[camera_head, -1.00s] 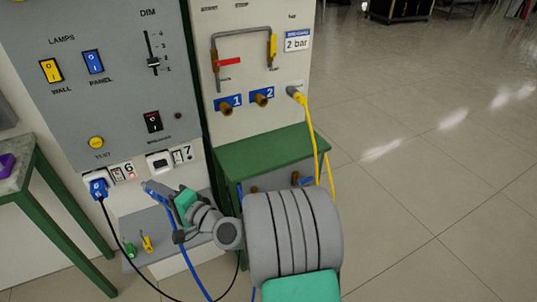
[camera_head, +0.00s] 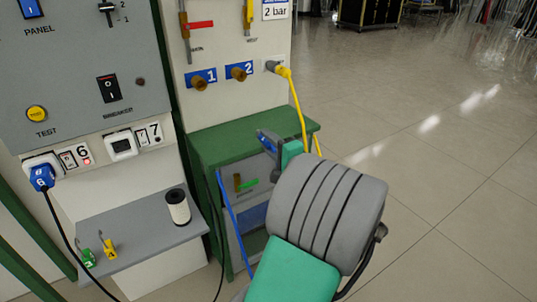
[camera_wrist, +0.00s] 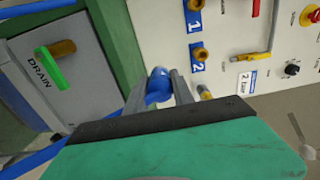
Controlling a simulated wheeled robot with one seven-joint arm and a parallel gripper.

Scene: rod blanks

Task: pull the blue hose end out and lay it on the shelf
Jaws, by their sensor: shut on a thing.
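My gripper (camera_wrist: 155,92) is shut on the blue hose end (camera_wrist: 158,84), which sits between its two fingers in the wrist view. The grey shelf (camera_head: 145,238) is at the lower left, apart from the gripper.
A blue plug (camera_head: 42,177) with a black cable is in socket 6. A yellow hose (camera_head: 296,105) hangs from the panel. A green DRAIN handle (camera_wrist: 50,69) is on the cabinet front.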

